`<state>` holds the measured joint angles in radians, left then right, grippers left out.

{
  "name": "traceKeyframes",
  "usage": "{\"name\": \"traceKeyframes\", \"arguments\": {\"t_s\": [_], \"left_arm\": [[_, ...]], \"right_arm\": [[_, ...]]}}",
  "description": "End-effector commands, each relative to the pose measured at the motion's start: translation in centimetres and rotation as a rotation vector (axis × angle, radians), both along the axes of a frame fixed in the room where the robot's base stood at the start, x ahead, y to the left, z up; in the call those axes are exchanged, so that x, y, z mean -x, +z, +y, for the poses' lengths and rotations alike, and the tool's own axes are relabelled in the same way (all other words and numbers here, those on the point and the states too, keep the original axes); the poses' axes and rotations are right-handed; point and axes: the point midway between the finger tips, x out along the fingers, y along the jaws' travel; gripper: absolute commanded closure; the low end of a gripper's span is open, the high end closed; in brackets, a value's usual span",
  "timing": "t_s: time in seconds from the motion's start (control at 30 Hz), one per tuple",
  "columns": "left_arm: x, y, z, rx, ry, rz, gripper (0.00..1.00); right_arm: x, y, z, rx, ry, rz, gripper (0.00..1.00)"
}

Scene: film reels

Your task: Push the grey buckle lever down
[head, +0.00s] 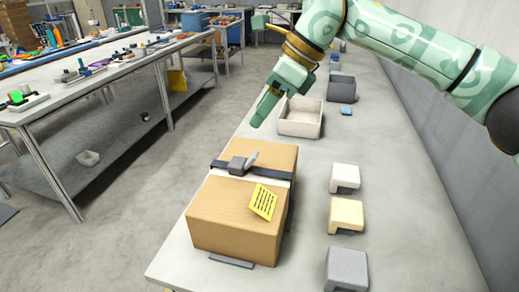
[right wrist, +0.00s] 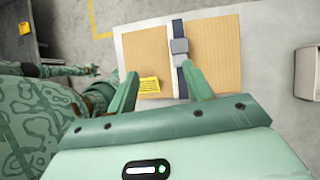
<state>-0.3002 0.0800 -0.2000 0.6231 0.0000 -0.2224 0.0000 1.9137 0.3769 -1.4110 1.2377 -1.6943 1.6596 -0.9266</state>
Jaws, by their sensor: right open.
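A cardboard box (head: 235,214) stands on the grey table with a dark strap (head: 274,175) across its top. On the strap sits a grey buckle (head: 238,165), whose lighter lever (head: 251,159) sticks up at a tilt. In the right wrist view the buckle (right wrist: 180,46) lies beyond the fingers, nearer the right fingertip. My right gripper (head: 265,110) is open and empty, above and beyond the box in the head view, apart from the buckle. It also shows in the right wrist view (right wrist: 160,73).
A yellow label (head: 263,202) is on the box top. White (head: 345,176), cream (head: 346,213) and grey (head: 346,268) blocks stand right of the box. An open pale bin (head: 301,118) stands behind it. A wall runs along the right.

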Motion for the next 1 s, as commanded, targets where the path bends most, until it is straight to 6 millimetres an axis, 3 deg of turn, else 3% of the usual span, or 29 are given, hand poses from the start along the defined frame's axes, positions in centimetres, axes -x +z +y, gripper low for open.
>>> {"name": "traceKeyframes", "arguments": {"t_s": [0.1,0.27,0.7,1.0], "left_arm": [[0.3,-0.6,0.0,0.0,0.001,0.006,0.49],[0.5,-0.9,0.0,0.0,0.001,0.01,0.49],[2.0,-4.2,0.0,0.0,0.001,0.046,0.49],[2.6,-5.3,0.0,0.0,0.0,0.061,0.49]], "right_arm": [[-0.8,2.1,-3.4,0.119,-0.063,-0.022,0.49],[-1.0,2.0,-4.2,0.157,-0.085,-0.02,0.49],[-2.1,-7.9,-0.3,0.152,-0.081,-0.014,0.49],[-2.6,-11.8,1.4,0.152,-0.083,-0.019,0.49]]}}
